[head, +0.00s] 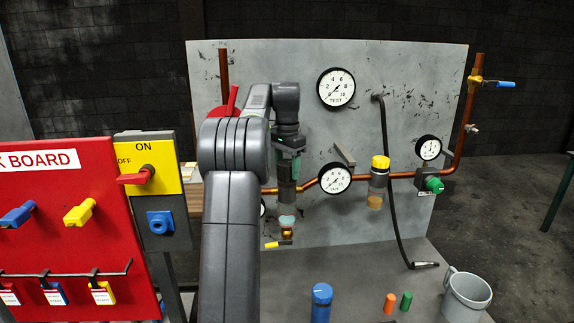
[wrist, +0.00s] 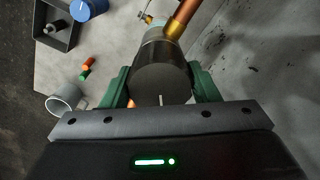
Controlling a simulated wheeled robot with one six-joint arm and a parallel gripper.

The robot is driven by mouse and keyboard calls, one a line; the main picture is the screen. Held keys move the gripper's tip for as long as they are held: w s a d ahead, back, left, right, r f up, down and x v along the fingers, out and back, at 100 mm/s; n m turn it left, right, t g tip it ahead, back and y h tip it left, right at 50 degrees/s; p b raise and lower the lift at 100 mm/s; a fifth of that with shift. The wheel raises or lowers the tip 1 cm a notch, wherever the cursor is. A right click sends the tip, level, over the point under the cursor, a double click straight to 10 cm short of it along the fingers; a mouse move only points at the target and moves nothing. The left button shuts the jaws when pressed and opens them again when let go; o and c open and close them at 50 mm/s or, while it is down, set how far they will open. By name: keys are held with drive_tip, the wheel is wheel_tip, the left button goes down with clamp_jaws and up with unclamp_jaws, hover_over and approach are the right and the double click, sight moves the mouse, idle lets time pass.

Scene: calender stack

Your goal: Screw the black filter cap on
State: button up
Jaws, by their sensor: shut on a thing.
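My gripper (wrist: 160,88) is shut on the black filter cap (wrist: 161,78), with a green finger on each side of it. The cap's round top faces the wrist camera and carries a short white line. In the head view my gripper (head: 288,190) points down at the panel, straight above a filter with a pale bluish bowl (head: 287,221). In the wrist view a dark, greyish cylinder continues past the cap. I cannot tell whether the cap's thread is engaged, as my gripper and the cap hide the joint.
A copper pipe (head: 404,174) runs along the grey panel (head: 235,62), with gauges and a yellow-capped filter (head: 380,164). A blue-capped cylinder (head: 321,296), small orange and green pieces (head: 390,302) and a grey mug (head: 466,297) are on the bench. A red lock board (head: 60,235) stands left.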

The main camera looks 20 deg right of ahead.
drive_tip(key=shift+m+p, duration=0.3)
drive_tip(key=shift+m, duration=0.2)
drive_tip(key=shift+r, duration=0.1)
drive_tip(key=shift+m+p, duration=0.6)
drive_tip(key=shift+m, duration=0.6)
